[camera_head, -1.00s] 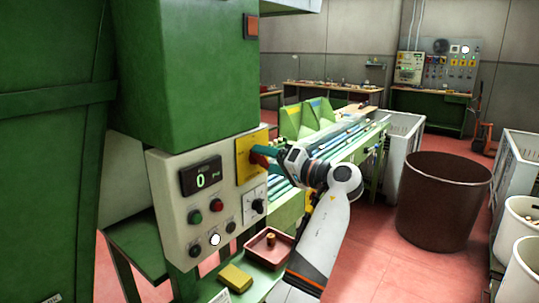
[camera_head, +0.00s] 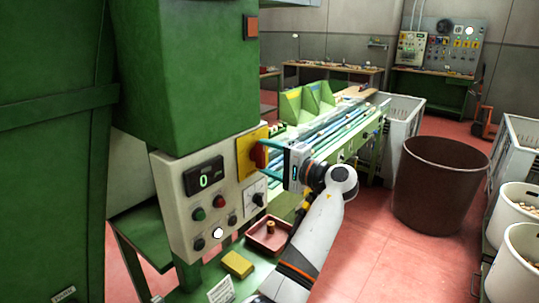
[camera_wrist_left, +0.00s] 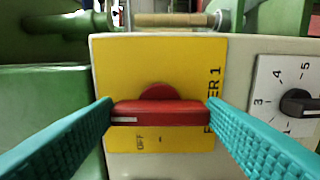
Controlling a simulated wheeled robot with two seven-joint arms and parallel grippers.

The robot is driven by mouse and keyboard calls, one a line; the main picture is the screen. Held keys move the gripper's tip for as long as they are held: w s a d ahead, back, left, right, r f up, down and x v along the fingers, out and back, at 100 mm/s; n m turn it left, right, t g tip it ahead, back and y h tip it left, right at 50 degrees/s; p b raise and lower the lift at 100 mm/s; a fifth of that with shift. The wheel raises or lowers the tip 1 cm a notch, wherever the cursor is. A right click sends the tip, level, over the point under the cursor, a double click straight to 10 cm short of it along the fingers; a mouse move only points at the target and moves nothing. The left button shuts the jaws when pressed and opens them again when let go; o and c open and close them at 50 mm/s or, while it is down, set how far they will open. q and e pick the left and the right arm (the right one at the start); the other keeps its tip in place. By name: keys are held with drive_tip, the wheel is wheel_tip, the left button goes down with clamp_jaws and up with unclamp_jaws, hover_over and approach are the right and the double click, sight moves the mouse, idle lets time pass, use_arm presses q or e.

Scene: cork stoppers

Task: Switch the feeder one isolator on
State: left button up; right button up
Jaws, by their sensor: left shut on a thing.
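The feeder one isolator is a red rotary handle (camera_head: 259,154) on a yellow plate (camera_head: 245,147) on the grey control panel. In the left wrist view the red handle (camera_wrist_left: 160,112) lies level across the picture, with a white mark at its left end. Black lettering on the yellow plate (camera_wrist_left: 185,60) runs sideways; "OFF" shows below the handle, and "FEEDER 1" is partly hidden by a finger. My left gripper (camera_head: 262,160) is shut on the handle, with a teal finger at each end, one above the other in the head view. My right gripper is out of view.
The panel also has a display (camera_head: 203,176) reading 0, buttons and a black dial (camera_head: 256,198). A red tray (camera_head: 268,237) and a yellow block (camera_head: 238,264) lie below. A brown bin (camera_head: 440,190) stands right on open red floor.

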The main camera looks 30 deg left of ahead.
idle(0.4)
use_arm(q)
drive_tip(key=o, duration=1)
drive_tip(key=shift+w, duration=0.1)
drive_tip(key=shift+d, duration=0.1)
drive_tip(key=d+b, duration=0.1)
drive_tip(key=d, duration=0.3)
drive_tip(key=d+b, duration=0.2)
drive_tip(key=d, duration=0.2)
drive_tip(key=s+d+b, duration=0.1)
drive_tip(key=d+b, duration=0.1)
drive_tip(key=d, duration=0.2)
